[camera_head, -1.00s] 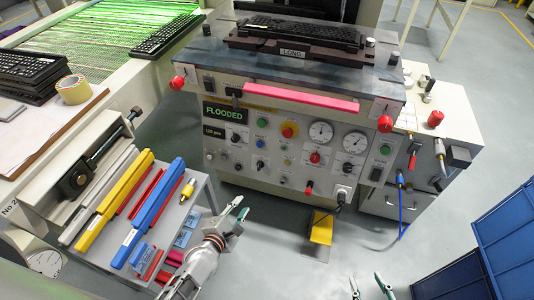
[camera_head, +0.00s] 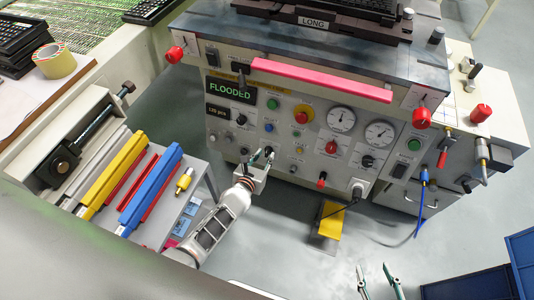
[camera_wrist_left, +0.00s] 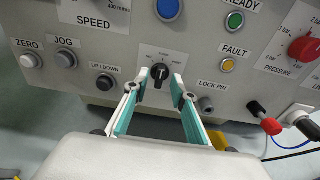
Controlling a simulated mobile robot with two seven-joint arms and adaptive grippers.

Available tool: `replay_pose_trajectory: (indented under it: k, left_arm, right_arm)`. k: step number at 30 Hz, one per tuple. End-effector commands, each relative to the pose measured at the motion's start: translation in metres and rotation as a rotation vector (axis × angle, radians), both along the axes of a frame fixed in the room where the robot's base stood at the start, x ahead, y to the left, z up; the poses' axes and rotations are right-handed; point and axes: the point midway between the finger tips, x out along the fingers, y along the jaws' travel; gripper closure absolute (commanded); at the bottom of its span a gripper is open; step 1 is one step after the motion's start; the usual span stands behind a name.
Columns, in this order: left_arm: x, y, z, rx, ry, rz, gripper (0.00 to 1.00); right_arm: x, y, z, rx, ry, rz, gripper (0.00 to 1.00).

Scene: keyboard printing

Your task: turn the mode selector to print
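My left gripper (camera_wrist_left: 160,82) is open, with one fingertip on each side of the knob. I cannot tell whether the tips touch it. In the head view my left gripper (camera_head: 262,158) is at the lower part of the panel and hides the selector. My right gripper (camera_head: 377,278) is open and empty at the bottom edge, over the floor.
The panel display (camera_head: 231,90) reads FLOODED. An UP/DOWN knob (camera_wrist_left: 106,82) and a lock pin knob (camera_wrist_left: 206,104) flank the selector. A pink bar (camera_head: 320,80) runs above the panel. A side shelf with a yellow bar (camera_head: 115,175) and blue bar (camera_head: 150,190) stands left.

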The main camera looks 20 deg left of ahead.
Motion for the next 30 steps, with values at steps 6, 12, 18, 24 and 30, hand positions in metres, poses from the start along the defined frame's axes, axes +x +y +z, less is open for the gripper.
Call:
replay_pose_trajectory:
  k: [6,12,18,24,30]
  left_arm:
    - [0.014,0.000,-0.008,0.001,0.002,0.000,0.74]
    - [0.017,0.000,-0.006,0.001,-0.001,0.000,0.74]
    - [0.017,0.000,-0.006,0.002,-0.001,-0.001,0.98]
    - [0.016,0.000,-0.006,0.002,0.000,-0.001,1.00]
    - [0.016,0.000,-0.006,0.026,-0.002,-0.009,1.00]
  right_arm:
    - [0.003,0.005,0.003,0.010,-0.009,0.005,0.60]
    - [0.009,0.005,0.006,0.009,-0.020,0.004,0.60]
    - [0.011,0.003,0.007,0.008,-0.024,0.001,0.60]
    - [0.010,0.003,0.006,0.007,-0.021,-0.001,0.60]
    - [0.006,0.002,0.004,0.007,-0.014,-0.001,0.60]
